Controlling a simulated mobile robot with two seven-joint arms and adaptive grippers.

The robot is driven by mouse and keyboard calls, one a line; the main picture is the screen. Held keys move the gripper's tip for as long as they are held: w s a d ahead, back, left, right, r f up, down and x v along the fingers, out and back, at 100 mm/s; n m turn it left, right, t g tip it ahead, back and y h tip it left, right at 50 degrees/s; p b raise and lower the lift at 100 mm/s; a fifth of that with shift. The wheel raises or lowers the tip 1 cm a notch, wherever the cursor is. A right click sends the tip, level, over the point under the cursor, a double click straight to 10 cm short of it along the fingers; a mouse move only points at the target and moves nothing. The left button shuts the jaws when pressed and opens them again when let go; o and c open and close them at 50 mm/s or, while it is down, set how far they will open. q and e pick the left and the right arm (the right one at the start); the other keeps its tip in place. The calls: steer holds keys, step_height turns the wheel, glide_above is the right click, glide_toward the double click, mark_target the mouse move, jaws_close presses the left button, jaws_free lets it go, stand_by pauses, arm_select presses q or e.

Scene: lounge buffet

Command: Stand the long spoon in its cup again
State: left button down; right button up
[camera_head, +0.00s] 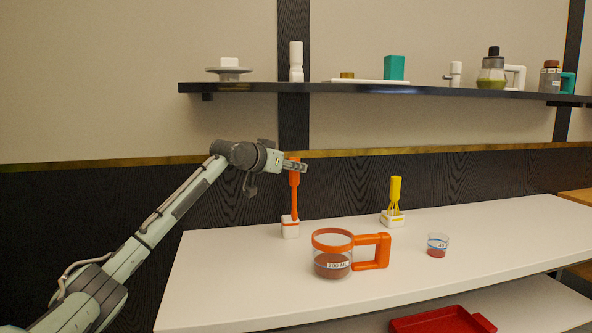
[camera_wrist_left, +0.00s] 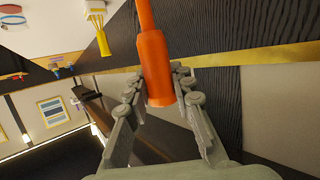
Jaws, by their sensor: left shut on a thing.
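The long spoon (camera_head: 294,195) is orange and upright, with its thick handle at the top. My left gripper (camera_head: 295,166) is shut on the upper part of the handle. In the left wrist view, the fingers (camera_wrist_left: 158,82) close around the orange handle (camera_wrist_left: 153,50) from both sides. The spoon's lower end meets a small white cup (camera_head: 290,229) with an orange mark at the left back of the white counter. The head view does not show how deep the spoon sits in it. My right gripper is not in view.
On the white counter (camera_head: 225,285), a clear measuring cup (camera_head: 333,266) with orange rim and handle stands in front. A yellow whisk (camera_head: 396,190) in a white holder and a small clear cup (camera_head: 438,247) stand to the right. A dark shelf (camera_head: 270,88) hangs above.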

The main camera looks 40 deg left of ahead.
arm_select(q)
steer(key=w+a, duration=0.4)
steer(key=a, duration=0.1)
steer(key=f+b, duration=0.2)
steer(key=f, duration=0.3)
steer(key=shift+d+f, duration=0.15)
steer(key=shift+d, duration=0.05)
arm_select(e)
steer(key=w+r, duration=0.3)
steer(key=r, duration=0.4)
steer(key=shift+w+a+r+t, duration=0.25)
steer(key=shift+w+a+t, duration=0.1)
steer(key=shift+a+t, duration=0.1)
arm_select(q)
steer(key=shift+f+b, duration=0.35)
steer(key=shift+f, duration=0.3)
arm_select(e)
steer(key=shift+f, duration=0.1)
arm_select(q)
steer(key=c, duration=0.6)
jaws_free()
steer(key=shift+c, duration=0.2)
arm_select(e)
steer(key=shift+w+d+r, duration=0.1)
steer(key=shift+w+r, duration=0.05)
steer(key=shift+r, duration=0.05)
